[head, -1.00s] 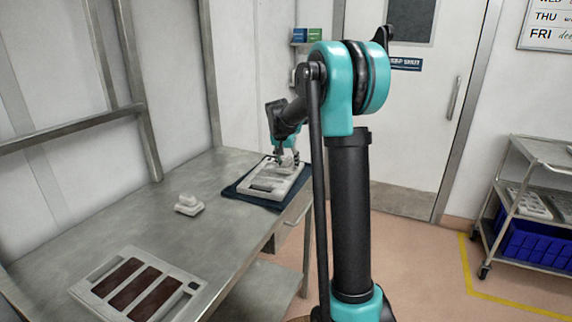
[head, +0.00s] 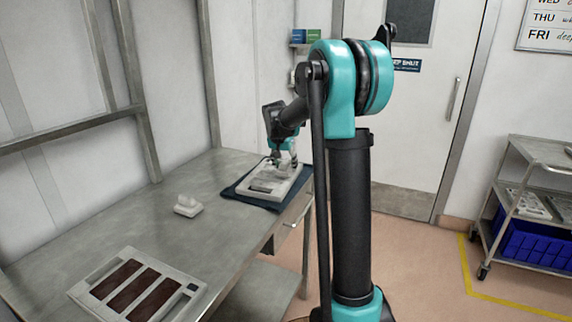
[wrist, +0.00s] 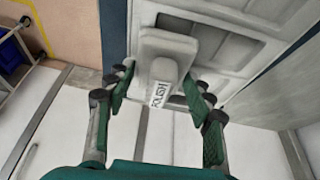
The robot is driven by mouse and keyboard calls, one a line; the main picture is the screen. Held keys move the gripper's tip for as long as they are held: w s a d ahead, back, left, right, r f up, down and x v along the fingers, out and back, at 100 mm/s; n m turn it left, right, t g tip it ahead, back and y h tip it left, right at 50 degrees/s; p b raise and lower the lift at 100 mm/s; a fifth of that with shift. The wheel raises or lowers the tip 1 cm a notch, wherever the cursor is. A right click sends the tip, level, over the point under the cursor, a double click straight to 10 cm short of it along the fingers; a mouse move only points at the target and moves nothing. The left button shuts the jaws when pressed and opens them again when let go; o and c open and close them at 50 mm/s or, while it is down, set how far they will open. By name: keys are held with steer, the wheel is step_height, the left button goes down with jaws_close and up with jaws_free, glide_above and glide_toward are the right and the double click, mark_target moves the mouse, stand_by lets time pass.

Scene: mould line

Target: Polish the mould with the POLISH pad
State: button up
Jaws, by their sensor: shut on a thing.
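The white mould (head: 286,188), with several empty-looking compartments, lies on a dark blue cloth (head: 238,194) at the far end of the metal table. It also fills the upper right of the wrist view (wrist: 268,46). My gripper (head: 283,160) is over the mould in the head view. In the wrist view its green fingers (wrist: 160,86) are shut on the grip of the pale POLISH pad (wrist: 170,46), whose label faces the camera. The pad's flat base is over the mould's surface. Whether its underside touches the mould is hidden.
A second pale pad (head: 187,206) stands on the table left of the cloth. A mould with dark brown bars (head: 137,290) lies at the near end. Table between them is clear. A trolley (head: 530,190) with a blue crate (head: 540,243) stands right.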

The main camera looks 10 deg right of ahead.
steer(key=shift+s+a, duration=0.1)
steer(key=shift+s, duration=0.05)
steer(key=shift+s+a, duration=0.75)
steer(key=shift+s, duration=0.5)
steer(key=shift+s+a, duration=0.75)
steer(key=shift+s, duration=0.5)
steer(key=shift+s+a, duration=0.75)
steer(key=shift+s, duration=0.5)
steer(key=shift+w+d, duration=1.05)
steer(key=shift+w, duration=0.7)
steer(key=shift+w+d, duration=1)
steer(key=shift+w, duration=0.7)
steer(key=shift+w+d, duration=1.05)
steer(key=shift+w, duration=0.7)
steer(key=shift+w+a, duration=0.4)
steer(key=shift+a, duration=0.25)
steer(key=shift+w+a, duration=0.35)
steer(key=shift+a, duration=0.25)
steer(key=shift+a, duration=0.1)
